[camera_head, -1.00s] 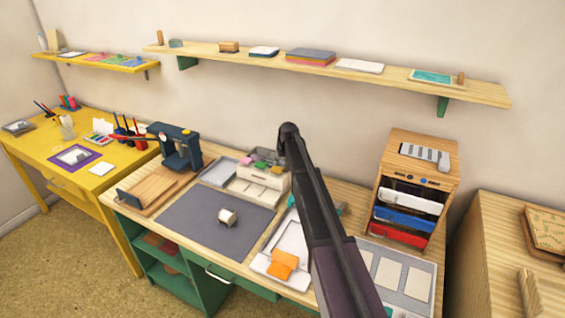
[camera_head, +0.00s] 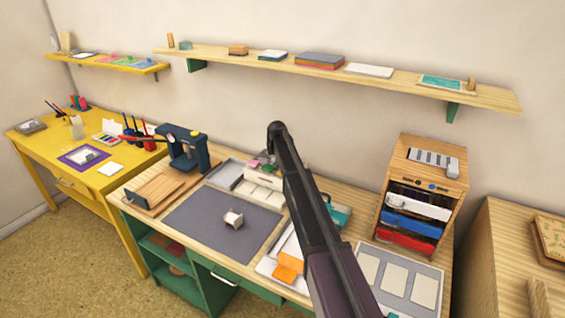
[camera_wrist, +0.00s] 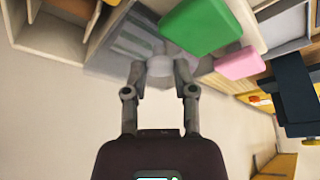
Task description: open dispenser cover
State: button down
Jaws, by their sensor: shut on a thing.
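My gripper (camera_wrist: 160,75) shows in the wrist view with its two fingers closed on a pale, rounded piece (camera_wrist: 178,66). This piece lies against a grey panel with lighter stripes (camera_wrist: 128,42); I cannot tell for sure whether it is the dispenser cover. A green block (camera_wrist: 200,27) and a pink block (camera_wrist: 240,63) are close to the right of the fingertips. A cream box (camera_head: 264,179) with small coloured blocks on top stands left of the arm. A small white piece (camera_head: 233,218) lies on the dark mat (camera_head: 195,215).
A wooden cabinet (camera_head: 440,172) with white, blue and red drawers stands right of my arm. A dark blue press (camera_head: 188,148) stands at the back left of the desk. An orange thing (camera_head: 288,266) lies near the front. A long shelf (camera_head: 400,78) runs above.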

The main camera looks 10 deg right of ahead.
jog(key=c, duration=0.7)
grip_release()
jog(key=shift+d, duration=0.1)
